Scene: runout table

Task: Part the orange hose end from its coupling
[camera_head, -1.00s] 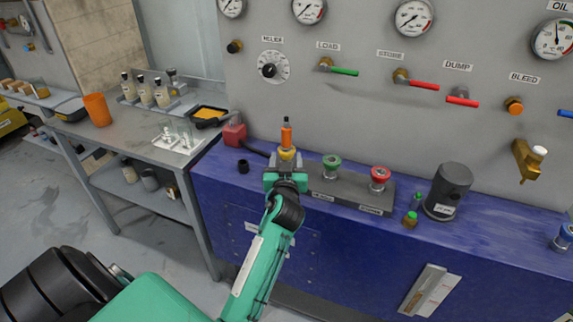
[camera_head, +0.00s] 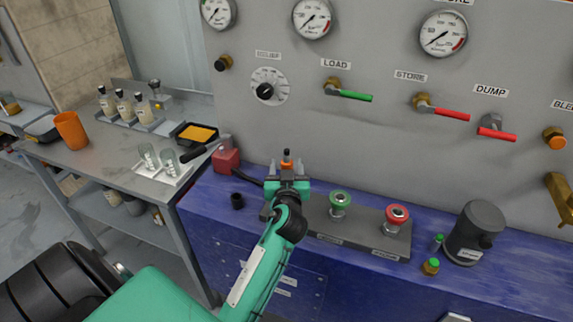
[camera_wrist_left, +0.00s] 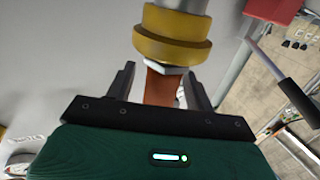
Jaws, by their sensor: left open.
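The orange hose end (camera_head: 287,154) stands upright behind my left gripper (camera_head: 287,172) in the head view, and its lower part is hidden there. In the left wrist view the orange hose end (camera_wrist_left: 160,88) lies between the two fingers of the gripper (camera_wrist_left: 160,74). The fingers are open, with a gap on each side of it. The yellow coupling collar (camera_wrist_left: 172,42) sits just beyond the fingertips, with a pale nut between collar and orange part. The hose end and coupling appear still joined. My right gripper is not in view.
A green-topped fitting (camera_head: 340,198) and a red-topped fitting (camera_head: 397,214) stand on the grey block to the right. A red box (camera_head: 226,160) and a black cap (camera_head: 237,201) are on the left.

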